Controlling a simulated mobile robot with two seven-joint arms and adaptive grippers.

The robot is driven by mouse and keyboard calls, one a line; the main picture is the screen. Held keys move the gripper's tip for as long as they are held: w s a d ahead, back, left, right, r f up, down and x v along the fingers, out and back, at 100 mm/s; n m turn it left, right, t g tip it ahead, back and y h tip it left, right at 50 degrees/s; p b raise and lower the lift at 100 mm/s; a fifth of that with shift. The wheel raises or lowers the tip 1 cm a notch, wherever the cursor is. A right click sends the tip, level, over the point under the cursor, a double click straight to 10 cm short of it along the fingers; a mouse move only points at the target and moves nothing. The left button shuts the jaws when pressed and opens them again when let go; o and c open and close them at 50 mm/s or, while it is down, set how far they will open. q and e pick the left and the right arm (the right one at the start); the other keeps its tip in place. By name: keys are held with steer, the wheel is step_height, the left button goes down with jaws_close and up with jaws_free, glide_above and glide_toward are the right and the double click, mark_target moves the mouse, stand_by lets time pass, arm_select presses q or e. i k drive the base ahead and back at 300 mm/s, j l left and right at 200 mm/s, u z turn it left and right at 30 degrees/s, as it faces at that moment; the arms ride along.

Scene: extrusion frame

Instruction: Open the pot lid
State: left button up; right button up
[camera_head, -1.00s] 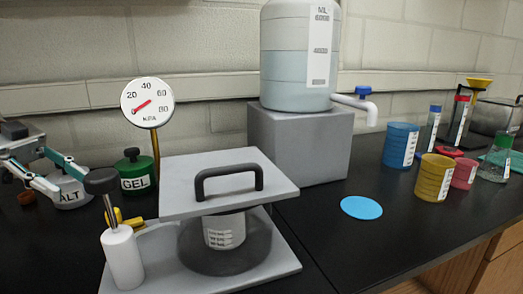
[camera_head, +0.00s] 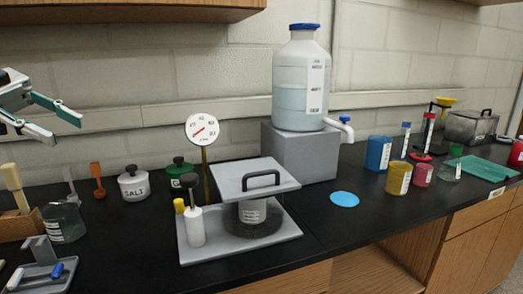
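A white pot labelled SALT (camera_head: 134,188) stands on the black counter at the left, its lid with a dark knob on top. A green pot (camera_head: 180,180) with a green lid and black knob stands to its right, partly behind the gauge and pump. A chamber (camera_head: 253,218) in the middle is covered by a grey plate lid (camera_head: 257,180) with a black handle. My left gripper (camera_head: 64,127) is at the upper left, above the counter, its fingers apart with nothing between them. It is clear of both pots. I do not make out my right gripper.
A round gauge (camera_head: 202,129) and a white hand pump (camera_head: 196,227) stand beside the chamber. A large bottle (camera_head: 301,85) sits on a grey block (camera_head: 302,152) behind it. A beaker (camera_head: 63,222) is at the left; several coloured cups stand right. The counter's front is clear around the blue disc (camera_head: 344,199).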

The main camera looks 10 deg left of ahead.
mark_target(245, 180)
steer(key=k, duration=1.05)
